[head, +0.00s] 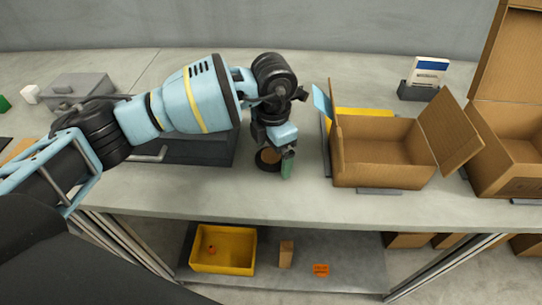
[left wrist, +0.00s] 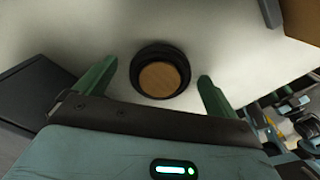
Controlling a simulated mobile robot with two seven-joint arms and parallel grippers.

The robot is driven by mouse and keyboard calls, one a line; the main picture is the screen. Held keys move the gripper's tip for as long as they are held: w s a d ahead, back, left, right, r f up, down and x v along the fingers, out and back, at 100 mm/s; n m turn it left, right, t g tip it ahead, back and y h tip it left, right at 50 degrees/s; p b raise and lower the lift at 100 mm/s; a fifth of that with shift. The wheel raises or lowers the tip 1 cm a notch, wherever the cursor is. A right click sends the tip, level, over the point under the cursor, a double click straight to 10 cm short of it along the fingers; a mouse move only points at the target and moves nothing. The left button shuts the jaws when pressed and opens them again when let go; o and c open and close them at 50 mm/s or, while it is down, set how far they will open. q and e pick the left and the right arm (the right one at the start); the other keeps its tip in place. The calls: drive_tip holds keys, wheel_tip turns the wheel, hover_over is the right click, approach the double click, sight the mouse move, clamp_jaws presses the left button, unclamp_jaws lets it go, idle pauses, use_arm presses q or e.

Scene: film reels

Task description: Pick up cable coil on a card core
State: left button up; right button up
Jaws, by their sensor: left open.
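The cable coil on a card core (head: 267,159) lies on the grey table, partly hidden behind my left gripper in the head view. In the left wrist view the coil (left wrist: 160,72) is a black ring around a tan round core. My left gripper (head: 287,165) points down over the table at the coil. In the left wrist view its two green fingers (left wrist: 155,85) are apart, one on each side of the coil, with gaps between them and it. The gripper is open and empty. My right gripper is not in view.
An open cardboard box (head: 382,155) stands right of the gripper, with a yellow item (head: 365,112) behind it. A dark case (head: 195,148) stands to the left. A larger box (head: 510,150) is at far right. A yellow bin (head: 224,249) sits on the shelf below.

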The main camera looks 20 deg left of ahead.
sight(273, 153)
use_arm(q)
drive_tip(key=c, duration=1.1)
drive_tip(key=shift+r, duration=0.1)
wheel_tip(273, 153, up, 10)
drive_tip(key=shift+f, duration=0.1)
